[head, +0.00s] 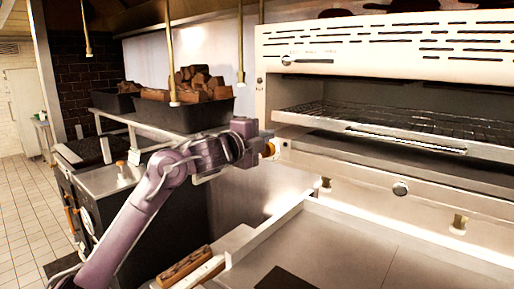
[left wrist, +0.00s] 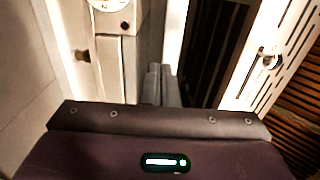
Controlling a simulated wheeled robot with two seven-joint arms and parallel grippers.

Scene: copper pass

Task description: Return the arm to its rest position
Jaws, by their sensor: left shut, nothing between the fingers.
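My left arm, purple and grey, rises from the lower left of the head view and bends to the right at the elbow. My left gripper (head: 268,148) is at its end, in front of the lower left corner of the white slotted grill oven (head: 385,48). In the left wrist view the gripper's fingers (left wrist: 162,85) are together, with nothing between them. Whether the gripper touches the oven cannot be told. My right gripper is in neither view.
The oven's wire rack (head: 410,121) sticks out on the right. A steel counter (head: 330,240) with a raised edge lies below. Black bins of split wood (head: 195,118) stand on a shelf behind the arm. A wood-handled tool (head: 190,268) lies at the counter's left edge. Tiled floor is open at far left.

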